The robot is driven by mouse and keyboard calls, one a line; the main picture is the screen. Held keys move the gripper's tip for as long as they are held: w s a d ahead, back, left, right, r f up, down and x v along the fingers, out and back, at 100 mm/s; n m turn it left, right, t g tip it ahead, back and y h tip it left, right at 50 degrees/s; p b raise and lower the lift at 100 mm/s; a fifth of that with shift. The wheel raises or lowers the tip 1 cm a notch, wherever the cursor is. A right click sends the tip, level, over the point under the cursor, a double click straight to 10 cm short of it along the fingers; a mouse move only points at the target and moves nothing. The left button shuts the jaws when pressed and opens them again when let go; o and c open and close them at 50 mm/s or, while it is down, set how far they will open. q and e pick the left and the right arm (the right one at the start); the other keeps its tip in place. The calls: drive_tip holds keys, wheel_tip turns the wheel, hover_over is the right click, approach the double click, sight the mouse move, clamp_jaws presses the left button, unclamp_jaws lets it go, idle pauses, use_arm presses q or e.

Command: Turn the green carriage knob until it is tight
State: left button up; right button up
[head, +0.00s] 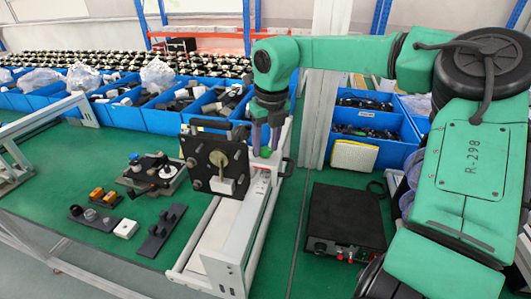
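My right gripper (265,140) points down at the upper end of a white rail fixture (235,240), just right of a black upright plate (205,165). Its two fingers show greyish-purple, but what lies between their tips is too small and partly hidden to tell. The black plate carries a round metal disc and a pale block with a small lever. My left gripper is not in view.
A black control box (345,220) stands right of the fixture. Left of it are a clamp-like device (152,175) and small button and knob blocks (95,215). Blue bins (150,118) full of parts line the back.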

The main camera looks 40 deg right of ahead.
drive_tip(key=shift+o, duration=0.5)
drive_tip(key=shift+d, duration=0.15)
wheel_tip(320, 180, up, 5)
drive_tip(key=p, duration=0.4)
drive_tip(key=shift+r, duration=0.1)
drive_tip(key=shift+f, duration=0.2)
